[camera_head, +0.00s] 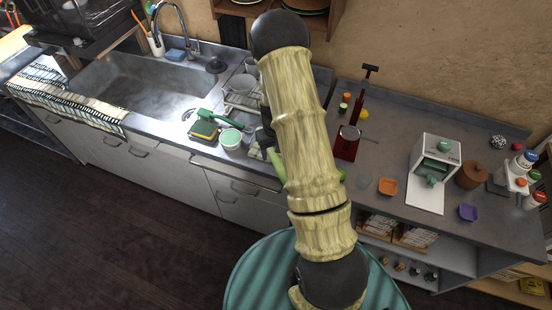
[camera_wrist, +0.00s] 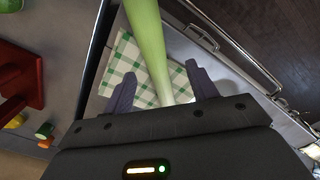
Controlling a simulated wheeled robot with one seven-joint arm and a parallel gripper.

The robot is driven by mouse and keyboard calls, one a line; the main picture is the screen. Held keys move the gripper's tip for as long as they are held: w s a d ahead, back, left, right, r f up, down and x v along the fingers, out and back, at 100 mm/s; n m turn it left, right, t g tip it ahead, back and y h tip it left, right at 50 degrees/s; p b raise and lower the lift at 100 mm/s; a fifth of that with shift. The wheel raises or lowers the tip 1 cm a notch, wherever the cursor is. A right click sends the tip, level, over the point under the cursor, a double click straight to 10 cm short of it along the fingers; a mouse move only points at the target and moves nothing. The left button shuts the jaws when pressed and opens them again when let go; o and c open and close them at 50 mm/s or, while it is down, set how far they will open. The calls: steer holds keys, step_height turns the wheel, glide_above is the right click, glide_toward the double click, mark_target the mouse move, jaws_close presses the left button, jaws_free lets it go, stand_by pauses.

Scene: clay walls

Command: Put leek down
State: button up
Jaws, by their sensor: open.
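The leek (camera_wrist: 152,45) is a long pale green stalk in the wrist view. It runs from the top edge down between the two fingers of my gripper (camera_wrist: 160,88). The fingers stand apart, with a gap visible on the right side of the stalk; the gripper is open around the leek. A green-and-white checked cloth (camera_wrist: 122,62) lies under the leek on the counter. In the head view a green piece of the leek (camera_head: 277,163) shows beside my arm, which hides most of this area. I cannot tell whether the leek touches the cloth.
A red stand (camera_head: 347,143) is on the counter right of my arm. A white press-like device (camera_head: 435,165) and an orange dish (camera_head: 388,187) are at right. The counter's front edge is close.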

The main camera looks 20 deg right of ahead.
steer(key=shift+w+f, duration=0.1)
steer(key=shift+w+d+f+p, duration=0.15)
steer(key=shift+f+p, duration=0.4)
steer(key=shift+f, duration=0.75)
steer(key=shift+w+d+f+p, duration=0.15)
steer(key=shift+f+p, duration=0.35)
steer(key=shift+f, duration=0.75)
steer(key=shift+s, duration=0.1)
steer(key=shift+c, duration=0.2)
steer(key=c, duration=1.2)
steer(key=shift+r+b, duration=1.2)
steer(key=shift+r, duration=3.85)
